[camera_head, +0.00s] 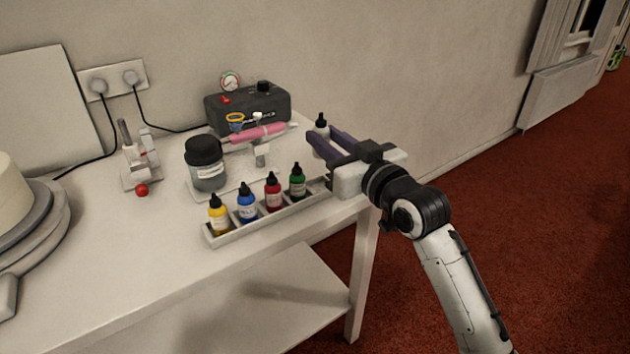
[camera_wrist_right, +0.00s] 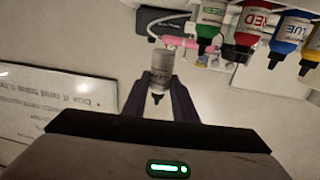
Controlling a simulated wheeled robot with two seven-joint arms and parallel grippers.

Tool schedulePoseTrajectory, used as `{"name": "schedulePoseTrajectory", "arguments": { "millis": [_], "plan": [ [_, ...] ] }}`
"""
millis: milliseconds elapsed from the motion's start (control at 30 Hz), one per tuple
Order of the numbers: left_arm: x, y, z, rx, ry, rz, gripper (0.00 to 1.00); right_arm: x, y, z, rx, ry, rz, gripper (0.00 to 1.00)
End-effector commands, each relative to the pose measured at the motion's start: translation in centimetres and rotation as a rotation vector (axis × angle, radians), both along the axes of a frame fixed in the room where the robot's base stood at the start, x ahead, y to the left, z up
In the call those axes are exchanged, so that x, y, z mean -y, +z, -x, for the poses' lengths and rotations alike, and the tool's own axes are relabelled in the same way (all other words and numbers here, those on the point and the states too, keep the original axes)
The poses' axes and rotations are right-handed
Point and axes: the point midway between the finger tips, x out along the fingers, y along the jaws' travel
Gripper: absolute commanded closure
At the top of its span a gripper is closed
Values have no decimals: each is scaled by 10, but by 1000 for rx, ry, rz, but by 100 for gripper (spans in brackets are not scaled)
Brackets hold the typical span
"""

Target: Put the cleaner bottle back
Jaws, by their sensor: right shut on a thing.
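The cleaner bottle (camera_head: 321,125) is a small clear-grey bottle with a black nozzle cap. My right gripper (camera_head: 322,138) is shut on it above the right end of the table, and its fingers hide most of the bottle in the head view. In the right wrist view the bottle (camera_wrist_right: 161,66) sits between the two dark fingers (camera_wrist_right: 160,88). A white rack (camera_head: 262,222) near the table's front edge holds yellow (camera_head: 218,212), blue (camera_head: 247,205), red (camera_head: 273,193) and green (camera_head: 297,182) bottles. Its right end, beside the green bottle, looks empty. My left gripper is not in view.
Behind the rack stand a dark-lidded jar (camera_head: 206,165), a pink airbrush (camera_head: 262,132) on a stand and a black compressor (camera_head: 248,105). A small white device with a red ball (camera_head: 142,189) and a cake turntable (camera_head: 42,225) are further left.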

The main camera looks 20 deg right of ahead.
Motion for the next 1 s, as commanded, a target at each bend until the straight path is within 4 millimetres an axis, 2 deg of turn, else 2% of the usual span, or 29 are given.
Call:
{"name": "schedulePoseTrajectory", "arguments": {
  "millis": [33, 100, 300, 433, 700, 800, 1000],
  "plan": [
    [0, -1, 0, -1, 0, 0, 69, 1, 4, -4, 0, 2, 1, 85],
    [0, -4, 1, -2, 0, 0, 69, 1, -1, -6, -3, 4, 0, 85],
    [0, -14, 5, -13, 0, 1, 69, 1, -33, -6, -3, 4, -1, 85],
    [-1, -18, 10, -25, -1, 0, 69, 1, -44, -6, -2, 4, 0, 85],
    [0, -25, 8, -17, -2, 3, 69, 1, -86, -6, -1, 4, -1, 85],
    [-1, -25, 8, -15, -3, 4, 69, 1, -91, -6, -1, 3, -1, 85],
    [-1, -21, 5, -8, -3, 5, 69, 1, -91, -6, 1, 3, 0, 85]
  ]
}}
